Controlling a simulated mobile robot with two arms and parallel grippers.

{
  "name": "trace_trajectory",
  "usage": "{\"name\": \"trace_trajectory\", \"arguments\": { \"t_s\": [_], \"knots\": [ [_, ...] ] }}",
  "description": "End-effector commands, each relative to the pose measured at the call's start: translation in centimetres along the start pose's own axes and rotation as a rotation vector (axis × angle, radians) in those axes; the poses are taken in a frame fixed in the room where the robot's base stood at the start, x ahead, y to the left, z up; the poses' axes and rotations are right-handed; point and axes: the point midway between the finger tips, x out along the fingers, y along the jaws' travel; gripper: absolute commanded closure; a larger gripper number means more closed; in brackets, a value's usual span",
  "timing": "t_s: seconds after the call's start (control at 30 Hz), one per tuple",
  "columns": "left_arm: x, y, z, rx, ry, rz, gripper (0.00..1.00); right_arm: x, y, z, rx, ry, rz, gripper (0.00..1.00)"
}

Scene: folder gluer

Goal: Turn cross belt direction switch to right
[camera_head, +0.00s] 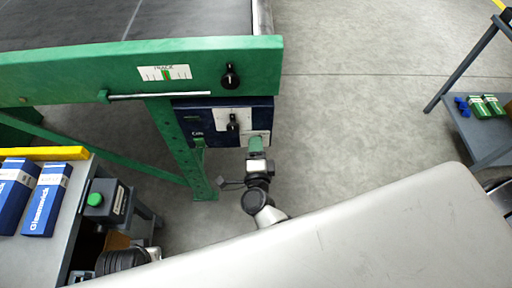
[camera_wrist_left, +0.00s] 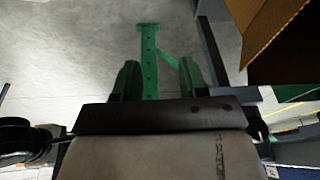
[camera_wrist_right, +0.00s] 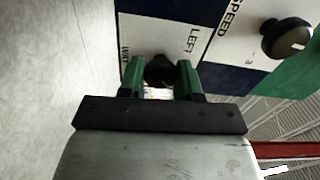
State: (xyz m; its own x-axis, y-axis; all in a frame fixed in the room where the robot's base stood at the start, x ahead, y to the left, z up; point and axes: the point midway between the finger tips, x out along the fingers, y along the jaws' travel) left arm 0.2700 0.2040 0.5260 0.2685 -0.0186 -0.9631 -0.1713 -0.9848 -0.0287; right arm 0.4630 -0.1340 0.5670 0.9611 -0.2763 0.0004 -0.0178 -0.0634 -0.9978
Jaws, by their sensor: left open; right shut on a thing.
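The blue and white control box (camera_head: 181,116) hangs under the green machine beam. The direction switch is a black knob (camera_wrist_right: 160,70) on its white panel, beside the word LEFT in the right wrist view. My right gripper (camera_wrist_right: 161,80) has its green fingers on both sides of this knob and is shut on it. In the head view my right gripper (camera_head: 256,146) covers the knob at the box's lower right. The knob's pointer is hidden, so its setting cannot be read. My left gripper (camera_wrist_left: 158,82) is open and empty, away from the box.
A second black knob (camera_wrist_right: 286,38), near the word SPEED, sits close to the switch. Another knob (camera_head: 230,76) is on the green beam (camera_head: 90,70). A cart with blue boxes (camera_head: 45,198) stands at the left. Floor right of the box is clear.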

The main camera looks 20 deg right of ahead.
Motion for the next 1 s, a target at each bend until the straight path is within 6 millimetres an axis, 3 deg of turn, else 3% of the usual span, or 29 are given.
{"name": "trace_trajectory", "arguments": {
  "t_s": [0.73, 0.77, 0.8, 0.9, 1.0],
  "knots": [
    [-0.97, -0.04, -0.14, -0.001, 0.004, -0.001, 0.57, -0.11, 0.21, 0.00, 0.082, 0.000, 0.005, 0.90],
    [-0.97, -0.05, -0.14, -0.001, 0.004, -0.001, 0.57, -0.11, 0.21, 0.00, 0.082, 0.000, 0.005, 0.62],
    [-0.97, -0.04, -0.14, -0.001, 0.004, -0.001, 0.57, -0.10, 0.20, 0.00, 0.082, 0.000, 0.004, 0.56],
    [-0.97, -0.04, -0.14, -0.001, 0.004, -0.001, 0.57, -0.07, 0.16, 0.00, 0.082, 0.000, 0.003, 0.43],
    [-0.97, -0.04, -0.14, -0.001, 0.004, -0.001, 0.57, -0.05, 0.12, 0.00, 0.081, 0.000, 0.002, 0.43]
  ]
}}
